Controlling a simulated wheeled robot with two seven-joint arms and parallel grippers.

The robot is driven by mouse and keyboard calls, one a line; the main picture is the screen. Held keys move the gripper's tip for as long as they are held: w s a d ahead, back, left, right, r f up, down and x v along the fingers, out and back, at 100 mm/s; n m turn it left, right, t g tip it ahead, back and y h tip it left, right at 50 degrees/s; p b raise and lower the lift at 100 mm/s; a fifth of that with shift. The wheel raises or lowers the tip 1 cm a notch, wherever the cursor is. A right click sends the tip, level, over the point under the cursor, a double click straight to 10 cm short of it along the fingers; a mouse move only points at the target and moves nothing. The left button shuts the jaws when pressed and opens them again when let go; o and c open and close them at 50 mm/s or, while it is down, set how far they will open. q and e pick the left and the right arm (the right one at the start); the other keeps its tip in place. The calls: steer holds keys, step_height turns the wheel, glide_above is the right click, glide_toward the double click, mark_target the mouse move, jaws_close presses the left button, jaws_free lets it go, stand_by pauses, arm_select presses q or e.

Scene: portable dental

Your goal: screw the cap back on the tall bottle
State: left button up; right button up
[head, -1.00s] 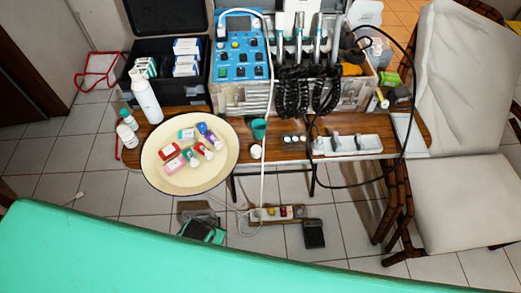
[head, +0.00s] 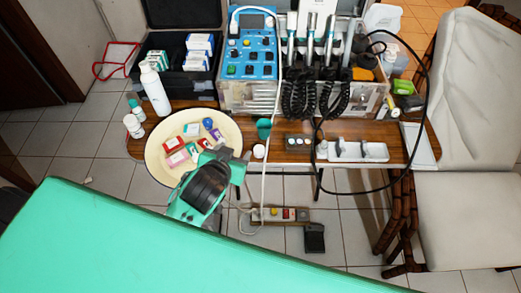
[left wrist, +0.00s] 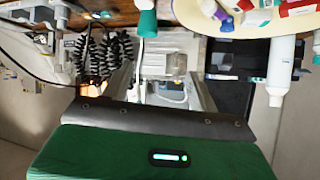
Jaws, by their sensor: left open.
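The tall bottle (head: 155,92) is white and stands upright at the left end of the wooden table. It also shows in the left wrist view (left wrist: 283,68), upside down there. A small round white piece (head: 259,151) lies on the table right of the cream tray; it may be the cap, but I cannot tell for sure. My left gripper (head: 224,155) is open over the right front part of the tray, apart from the bottle and left of the white piece. Its fingertips are small and partly hidden by the wrist. My right gripper is out of view.
The cream tray (head: 153,142) holds several small boxes and bottles. Two short bottles stand left of it. A green cup (head: 264,127), a small vial rack and a white instrument tray (head: 360,151) stand to the right. A black hose loops over the right side.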

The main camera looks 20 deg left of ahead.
arm_select(q)
steer(key=w+d+r+m+t+h, duration=0.3)
steer(key=w+d+r+t+h, duration=0.15)
steer(key=d+r, duration=0.3)
steer(key=w+d+r+m+t+h, duration=0.35)
steer(key=d+r+h, duration=0.2)
steer(key=r, duration=0.35)
steer(key=s+d+m+g+h, duration=0.2)
steer(key=d+m+g+h, duration=0.3)
steer(key=d+m+g, duration=0.25)
steer(key=s+d+m+g+h, duration=0.3)
steer(key=d+m+g+h, duration=0.2)
steer(key=d+m+g, duration=0.25)
steer(key=a+f+m+g+y, duration=0.4)
steer(key=f+g+y, duration=0.3)
steer(key=f, duration=0.5)
steer(key=w+a+f+n+t+y, duration=0.1)
steer(key=w+a+y, duration=0.4)
steer(key=a, duration=0.5)
steer(key=w+a+f+n+t+y, duration=0.1)
steer(key=w+a+f+n+y, duration=0.1)
steer(key=w+a+f+y, duration=0.2)
steer(key=w+a+y, duration=0.1)
steer(key=a+y, duration=0.2)
steer(key=a, duration=0.3)
steer(key=shift+n+t+y, duration=0.3)
steer(key=shift+n, duration=0.05)
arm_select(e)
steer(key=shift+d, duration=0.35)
